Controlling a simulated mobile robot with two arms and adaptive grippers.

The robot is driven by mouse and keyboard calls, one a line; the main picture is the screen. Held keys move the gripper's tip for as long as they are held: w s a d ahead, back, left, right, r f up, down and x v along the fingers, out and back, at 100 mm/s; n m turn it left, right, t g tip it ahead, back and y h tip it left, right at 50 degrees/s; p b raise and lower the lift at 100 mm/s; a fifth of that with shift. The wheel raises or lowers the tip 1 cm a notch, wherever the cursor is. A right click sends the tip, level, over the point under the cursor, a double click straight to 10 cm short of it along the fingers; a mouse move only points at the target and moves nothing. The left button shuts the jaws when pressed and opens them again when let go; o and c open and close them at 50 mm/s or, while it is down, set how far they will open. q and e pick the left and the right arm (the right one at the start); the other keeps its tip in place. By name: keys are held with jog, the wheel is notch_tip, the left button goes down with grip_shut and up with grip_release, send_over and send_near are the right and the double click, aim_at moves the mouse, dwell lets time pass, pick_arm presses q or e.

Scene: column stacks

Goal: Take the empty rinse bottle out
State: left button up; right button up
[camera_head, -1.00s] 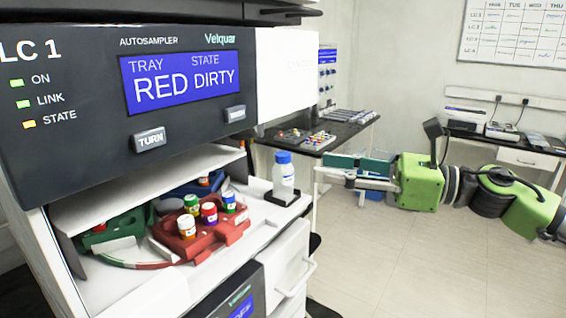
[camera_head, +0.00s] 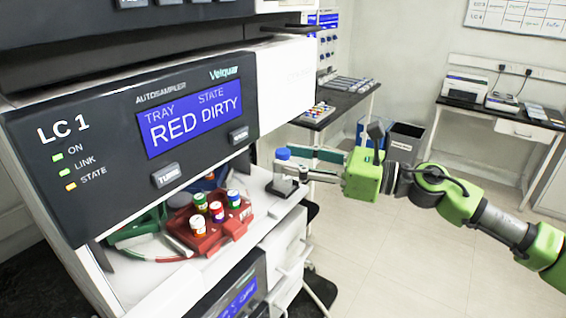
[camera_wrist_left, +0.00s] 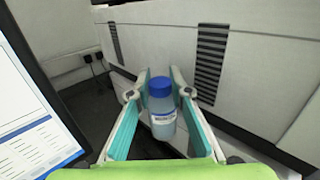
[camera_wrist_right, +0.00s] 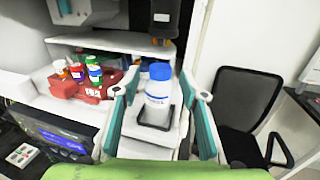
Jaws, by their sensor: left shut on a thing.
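The rinse bottle (camera_head: 283,172), with a blue cap and white label, stands upright in a black square holder (camera_head: 281,189) on the white ledge right of the vials. It also shows in the right wrist view (camera_wrist_right: 158,98). My right gripper (camera_head: 300,167) is open, with its fingers on either side of this bottle; small gaps show in the right wrist view. My left gripper (camera_wrist_left: 161,97) is outside the head view; in its wrist view it is shut on another blue-capped bottle (camera_wrist_left: 162,112), held upright. That bottle looks pale blue below its label.
A red tray (camera_head: 207,240) with several coloured-cap vials sits left of the bottle. The LC 1 panel (camera_head: 140,140) overhangs the ledge and reads RED DIRTY. A black chair (camera_wrist_right: 245,105) stands to the right. A screen (camera_wrist_left: 35,115) is close to my left gripper.

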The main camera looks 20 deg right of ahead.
jog(key=shift+r+p+x, duration=0.25)
jog(key=shift+p+x, duration=0.35)
jog(key=shift+x, duration=0.5)
jog(key=shift+w+a+f, duration=0.2)
jog(key=shift+w+a, duration=0.05)
jog(key=c, duration=1)
jog(key=shift+o, duration=0.2)
jog(key=shift+d, duration=0.1)
